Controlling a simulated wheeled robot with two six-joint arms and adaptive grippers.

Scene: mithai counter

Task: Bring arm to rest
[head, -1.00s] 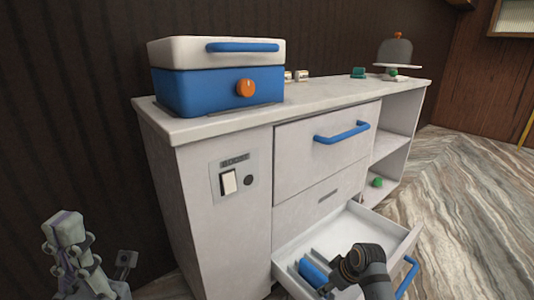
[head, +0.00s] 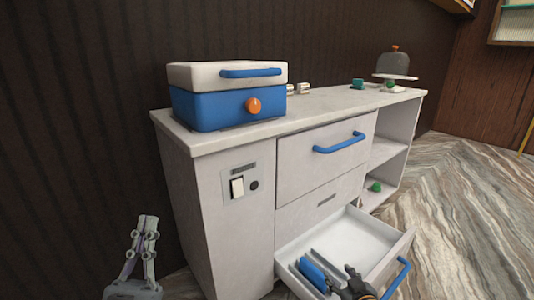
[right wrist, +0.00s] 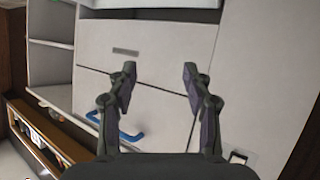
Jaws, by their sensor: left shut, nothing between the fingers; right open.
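My left gripper (head: 147,222) is at the lower left of the head view, pointing up, shut and empty, clear of the counter unit. My right gripper (head: 354,272) shows dark at the bottom of the head view, partly cut off, in front of or over the open drawer (head: 392,250); I cannot tell its height there. In the right wrist view its two fingers (right wrist: 160,80) are spread with nothing between them. They face the drawer fronts, which appear upside down there.
The counter unit carries a blue and white box (head: 215,105) with an orange knob, a teal cup (head: 357,84) and a grey dome (head: 394,65). A blue object (head: 312,274) lies in the open drawer. A blue handle (right wrist: 118,134) juts from the upper drawer. Floor at right is clear.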

